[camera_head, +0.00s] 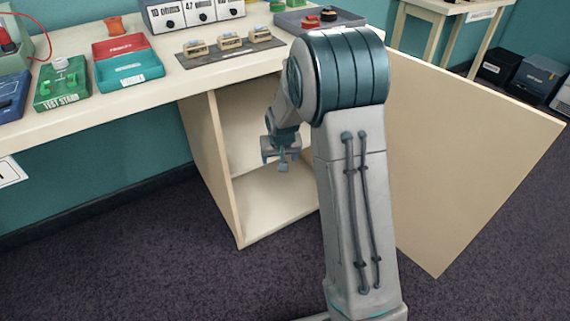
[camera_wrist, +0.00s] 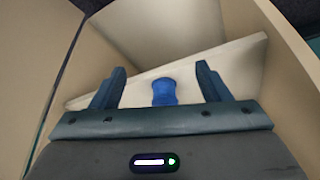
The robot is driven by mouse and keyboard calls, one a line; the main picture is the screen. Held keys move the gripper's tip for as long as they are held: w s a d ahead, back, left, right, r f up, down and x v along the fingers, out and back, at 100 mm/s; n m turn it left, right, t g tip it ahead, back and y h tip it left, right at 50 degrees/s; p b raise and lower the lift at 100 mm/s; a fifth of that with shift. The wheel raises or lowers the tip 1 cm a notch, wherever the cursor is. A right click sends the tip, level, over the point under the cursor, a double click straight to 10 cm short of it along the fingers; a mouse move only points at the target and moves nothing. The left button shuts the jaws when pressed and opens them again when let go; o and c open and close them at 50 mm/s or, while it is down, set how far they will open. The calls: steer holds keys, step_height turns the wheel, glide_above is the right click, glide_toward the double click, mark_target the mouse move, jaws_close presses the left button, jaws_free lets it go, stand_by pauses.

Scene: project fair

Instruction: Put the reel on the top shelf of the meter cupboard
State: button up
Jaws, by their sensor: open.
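My gripper (camera_head: 282,162) is at the open front of the meter cupboard (camera_head: 222,165), under the table top. In the wrist view my gripper (camera_wrist: 160,85) has its two fingers spread apart. A blue reel (camera_wrist: 164,92) with a narrower waist shows between the fingers, with visible space on both sides. It appears to rest on a pale shelf (camera_wrist: 235,62) inside the cupboard. I cannot tell how far the reel is in front of the fingertips. The head view does not show the reel; my arm covers part of the cupboard.
The cupboard door (camera_head: 460,150) stands wide open at the right. The table top (camera_head: 200,75) above holds a red tray (camera_head: 120,47), a teal tray (camera_head: 128,72) and a green test stand (camera_head: 62,88). Dark boxes (camera_head: 537,78) stand on the floor at far right. The carpet (camera_head: 150,250) in front is clear.

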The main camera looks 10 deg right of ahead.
steer(key=s+r+g, duration=0.1)
steer(key=s+r, duration=0.3)
steer(key=s, duration=0.6)
steer(key=s+r+g, duration=0.1)
steer(key=s+r, duration=0.2)
steer(key=s, duration=0.7)
steer(key=s+r+n+g, duration=0.1)
steer(key=s+r, duration=0.3)
steer(key=s, duration=0.7)
steer(key=shift+r, duration=0.3)
steer(key=shift+a, duration=0.1)
